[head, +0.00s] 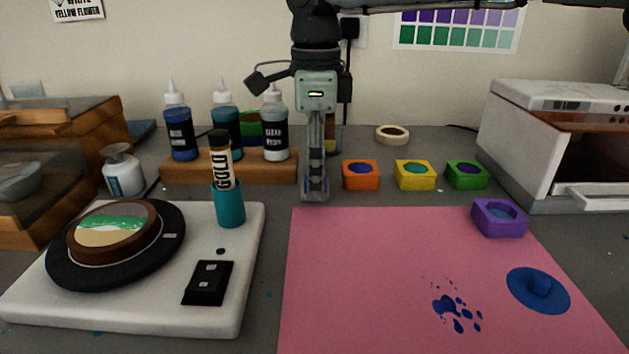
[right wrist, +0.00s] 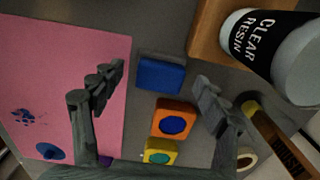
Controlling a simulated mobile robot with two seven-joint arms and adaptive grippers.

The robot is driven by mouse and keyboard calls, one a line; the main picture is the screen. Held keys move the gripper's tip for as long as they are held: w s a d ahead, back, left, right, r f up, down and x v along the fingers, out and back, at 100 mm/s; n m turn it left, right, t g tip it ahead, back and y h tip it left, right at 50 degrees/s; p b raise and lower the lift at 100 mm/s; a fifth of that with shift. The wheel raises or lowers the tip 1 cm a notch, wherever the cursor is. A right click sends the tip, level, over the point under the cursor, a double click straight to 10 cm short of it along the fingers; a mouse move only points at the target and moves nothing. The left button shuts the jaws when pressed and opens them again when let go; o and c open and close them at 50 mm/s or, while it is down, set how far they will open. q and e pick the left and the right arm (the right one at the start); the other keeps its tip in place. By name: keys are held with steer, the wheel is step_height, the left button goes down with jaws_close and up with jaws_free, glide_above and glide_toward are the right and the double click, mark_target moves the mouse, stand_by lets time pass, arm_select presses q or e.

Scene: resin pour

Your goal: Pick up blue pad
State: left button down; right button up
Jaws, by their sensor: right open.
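The blue pad (right wrist: 161,75) shows in the right wrist view as a small blue block on the grey worktop, beside the orange pad (right wrist: 174,118). My right gripper (right wrist: 158,84) is open, with a finger on either side of the blue pad in that picture; I cannot tell the remaining height between them. In the head view my right gripper (head: 315,192) points straight down, left of the orange pad (head: 361,175), and mostly hides the blue pad behind its fingers. My left gripper is not in view.
Yellow (head: 415,175), green (head: 467,175) and purple (head: 499,217) pads lie to the right. A wooden stand (head: 230,167) with bottles is close on the left. A pink mat (head: 380,270) lies in front, bearing a blue knobbed disc (head: 539,290). A tape roll (head: 392,134) lies behind.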

steer(key=shift+f, duration=0.5)
steer(key=shift+c, duration=0.2)
steer(key=c, duration=1.2)
steer(key=shift+r, duration=0.15)
